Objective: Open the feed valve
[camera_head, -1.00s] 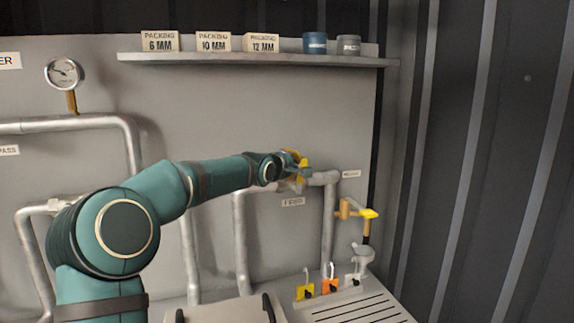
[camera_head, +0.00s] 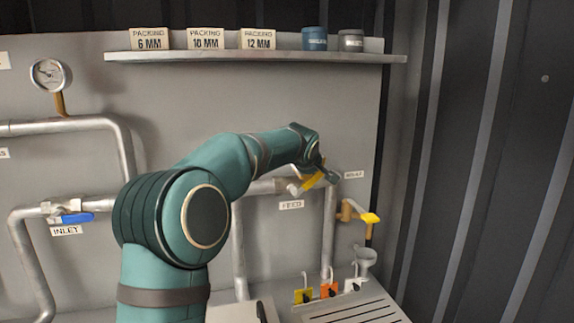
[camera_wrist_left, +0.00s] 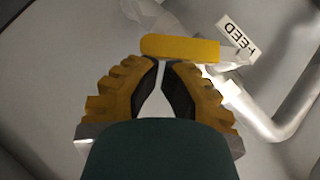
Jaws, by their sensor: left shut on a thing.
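The feed valve's yellow lever (camera_head: 313,181) sits on the grey pipe on the back wall, just above the FEED label (camera_head: 291,205). It slants up to the right, partly hidden by my gripper. My left gripper (camera_head: 326,174) reaches it from above. In the left wrist view the yellow lever (camera_wrist_left: 180,47) lies across the tips of my left gripper (camera_wrist_left: 160,65). The fingertips are nearly together at the lever's lower edge, shut on it. The FEED label (camera_wrist_left: 238,36) is beside the lever's right end. My right gripper is not in view.
A blue-handled INLET valve (camera_head: 77,218) is at left. A smaller yellow-handled tap (camera_head: 370,218) stands right of the feed pipe, above a funnel (camera_head: 365,257). Coloured padlocks (camera_head: 329,290) stand below. A shelf (camera_head: 260,57) with boxes and jars runs above the arm.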

